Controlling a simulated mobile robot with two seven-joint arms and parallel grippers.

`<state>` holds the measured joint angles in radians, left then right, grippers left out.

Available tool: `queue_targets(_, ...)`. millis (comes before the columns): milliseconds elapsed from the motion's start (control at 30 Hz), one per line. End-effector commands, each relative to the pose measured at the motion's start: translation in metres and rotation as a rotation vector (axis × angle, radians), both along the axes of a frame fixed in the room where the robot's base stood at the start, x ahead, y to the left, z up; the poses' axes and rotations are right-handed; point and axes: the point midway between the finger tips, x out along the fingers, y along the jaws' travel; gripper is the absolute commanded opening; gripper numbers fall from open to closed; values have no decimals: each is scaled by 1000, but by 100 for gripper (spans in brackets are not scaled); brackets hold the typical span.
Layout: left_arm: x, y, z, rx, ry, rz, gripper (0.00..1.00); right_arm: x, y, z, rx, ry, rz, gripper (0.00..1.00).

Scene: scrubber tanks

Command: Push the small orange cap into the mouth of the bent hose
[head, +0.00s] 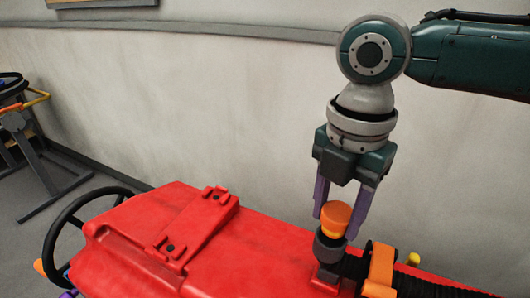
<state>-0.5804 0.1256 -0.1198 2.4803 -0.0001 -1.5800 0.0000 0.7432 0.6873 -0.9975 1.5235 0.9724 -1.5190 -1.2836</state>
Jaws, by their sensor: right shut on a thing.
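The small orange cap (335,218) is between the purple fingers of my right gripper (340,208), which point down and are shut on it. The cap has a wide top and a narrower lower part. The dark mouth of the bent hose (328,249) is right below the cap and faces up. The cap's lower end meets the mouth's rim in the picture; I cannot tell how far inside it is. The ribbed black hose (415,284) runs off to the lower right. My left gripper is not in view.
The hose lies along the red scrubber tank (260,250), by an orange clamp (380,268) and a small yellow knob (413,259). A black steering wheel (57,237) is at the left. A pale wall (230,110) stands behind.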

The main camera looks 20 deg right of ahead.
Motion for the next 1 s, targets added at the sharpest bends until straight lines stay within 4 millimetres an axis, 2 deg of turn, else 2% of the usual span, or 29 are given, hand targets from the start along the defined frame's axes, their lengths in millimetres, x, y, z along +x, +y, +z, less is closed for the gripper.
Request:
queue_targets(200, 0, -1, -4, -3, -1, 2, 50, 0, 1, -10, 1, 0, 1, 0)
queue_targets(1000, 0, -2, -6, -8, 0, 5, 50, 0, 0, -20, 0, 0, 0, 0)
